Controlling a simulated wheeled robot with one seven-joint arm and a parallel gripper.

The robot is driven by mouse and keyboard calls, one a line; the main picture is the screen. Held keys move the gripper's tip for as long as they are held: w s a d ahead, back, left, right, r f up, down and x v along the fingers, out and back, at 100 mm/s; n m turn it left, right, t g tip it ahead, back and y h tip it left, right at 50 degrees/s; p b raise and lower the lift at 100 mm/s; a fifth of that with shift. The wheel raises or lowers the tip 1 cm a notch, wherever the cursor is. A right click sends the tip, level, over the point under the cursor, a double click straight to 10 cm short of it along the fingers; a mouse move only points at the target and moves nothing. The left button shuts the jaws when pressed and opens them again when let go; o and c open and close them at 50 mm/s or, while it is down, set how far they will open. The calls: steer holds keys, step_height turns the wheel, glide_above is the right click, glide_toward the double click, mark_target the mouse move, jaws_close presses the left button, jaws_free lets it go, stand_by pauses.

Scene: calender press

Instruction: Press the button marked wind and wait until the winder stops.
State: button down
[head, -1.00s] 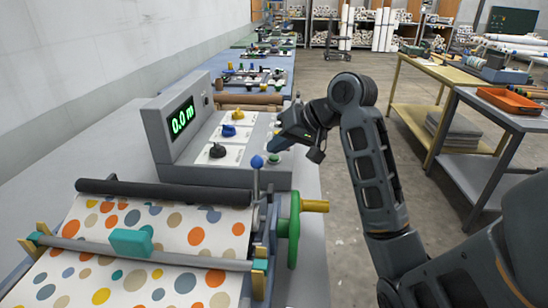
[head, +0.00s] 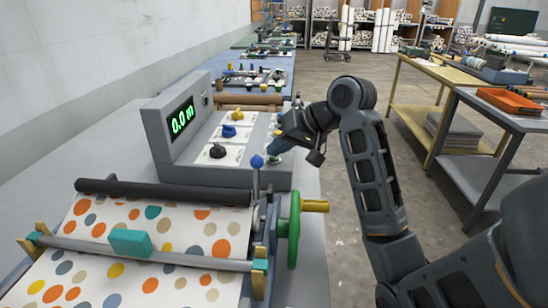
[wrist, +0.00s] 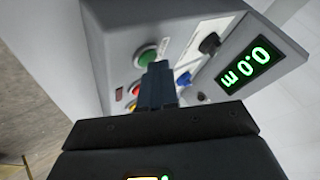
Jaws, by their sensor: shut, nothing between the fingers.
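The grey control box (head: 225,178) stands on the bench with a green 0.0 m display (head: 182,118). My gripper (head: 274,151) is shut and empty, pointing down at the button column on the box's right side. Its fingertips are at the green button (head: 275,158). In the wrist view the fingers (wrist: 158,68) cover part of the face, right beside the green button (wrist: 147,55); I cannot tell whether they touch it. A red button (wrist: 134,107) shows further along. The button labels are too small to read. The dotted web (head: 170,228) runs under a dark roller (head: 165,192).
A blue-topped lever (head: 256,165) and a green handwheel (head: 294,228) stand near my gripper at the front. Yellow, blue and black knobs (head: 217,151) sit on the box. A trolley with an orange tray (head: 510,99) stands right; the floor between is clear.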

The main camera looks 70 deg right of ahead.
mark_target(278, 159)
stand_by(0.4)
steer(key=shift+r+p, duration=0.75)
steer(key=shift+p, duration=0.25)
step_height(278, 159, up, 5)
steer(key=p, duration=0.5)
stand_by(0.4)
